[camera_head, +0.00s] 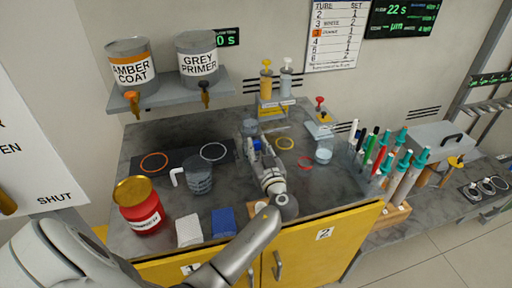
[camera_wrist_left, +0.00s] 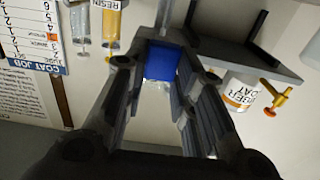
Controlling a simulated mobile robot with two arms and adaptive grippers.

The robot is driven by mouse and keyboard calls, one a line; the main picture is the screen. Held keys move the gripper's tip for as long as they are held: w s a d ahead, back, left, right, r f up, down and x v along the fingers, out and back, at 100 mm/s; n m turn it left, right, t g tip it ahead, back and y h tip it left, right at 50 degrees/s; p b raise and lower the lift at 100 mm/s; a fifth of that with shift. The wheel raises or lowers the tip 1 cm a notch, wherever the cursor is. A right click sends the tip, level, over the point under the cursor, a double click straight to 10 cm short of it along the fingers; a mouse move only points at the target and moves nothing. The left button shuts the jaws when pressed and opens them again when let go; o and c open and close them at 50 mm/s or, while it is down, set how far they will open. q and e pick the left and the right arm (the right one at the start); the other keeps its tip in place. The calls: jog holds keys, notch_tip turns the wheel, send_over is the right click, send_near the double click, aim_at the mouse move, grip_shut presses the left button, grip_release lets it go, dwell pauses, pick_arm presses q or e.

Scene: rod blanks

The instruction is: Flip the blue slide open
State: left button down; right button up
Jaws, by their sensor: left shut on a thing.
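My left gripper (camera_head: 256,143) reaches over the middle of the worktop, pointing away towards the back wall. It is shut on a blue piece (camera_head: 257,145), which I take to be the blue slide. In the left wrist view the blue piece (camera_wrist_left: 163,62) shows as a flat blue block between the two fingertips (camera_wrist_left: 160,65), with something pale and clear just below it. In the head view the fingers hide most of the piece, and I cannot tell whether it is open. My right gripper is in neither view.
A clear cup (camera_head: 249,127) stands just behind the gripper. A jug (camera_head: 198,180) stands to its left, near a red tin (camera_head: 140,207) and blue cloth (camera_head: 223,222). Several tubes and pens crowd the right end.

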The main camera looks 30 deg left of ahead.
pick_arm(q)
jog(key=shift+s+d+f, duration=0.1)
jog(key=shift+s+d, duration=0.25)
jog(key=shift+d, duration=0.15)
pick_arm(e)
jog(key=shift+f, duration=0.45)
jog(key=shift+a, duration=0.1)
pick_arm(q)
jog(key=c, duration=1.5)
grip_release()
jog(key=o, duration=0.3)
jog(key=shift+s, duration=0.1)
